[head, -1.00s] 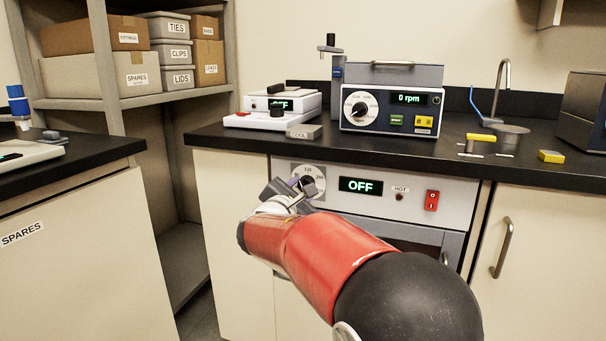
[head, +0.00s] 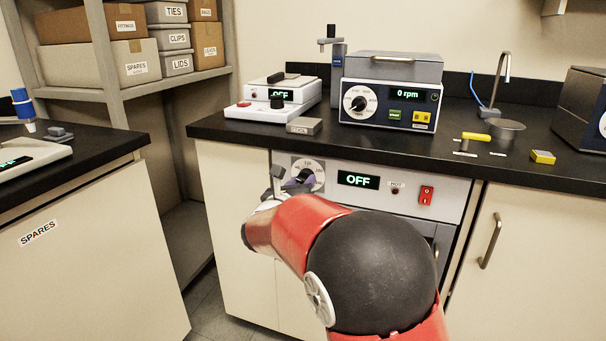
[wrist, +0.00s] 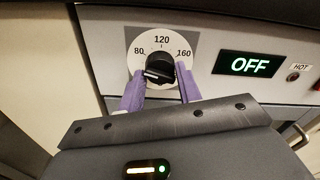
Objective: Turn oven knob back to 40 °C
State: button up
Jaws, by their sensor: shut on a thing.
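The oven knob (wrist: 158,68) is black with a white pointer line. It sits on a round white dial marked 80, 120 and 160 in the wrist view. The pointer is on the knob's left side, slightly below level, below the 80 mark. My gripper (wrist: 161,76) has its two purple fingers on either side of the knob and is shut on it. The fingers hide the lower part of the dial. In the head view the knob (head: 304,175) shows just beyond my gripper (head: 291,187). The oven display (head: 358,180) reads OFF.
Right of the display are a HOT lamp (head: 395,190) and a red switch (head: 426,195). The black counter (head: 350,146) overhangs the oven panel. On it stand a centrifuge reading 0 rpm (head: 391,104) and a white hotplate (head: 262,111).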

jog(key=shift+n, duration=0.5)
jog(key=n, duration=0.3)
jog(key=shift+n, duration=0.4)
jog(key=n, duration=0.4)
jog(key=o, duration=1.1)
jog(key=shift+v, duration=4.05)
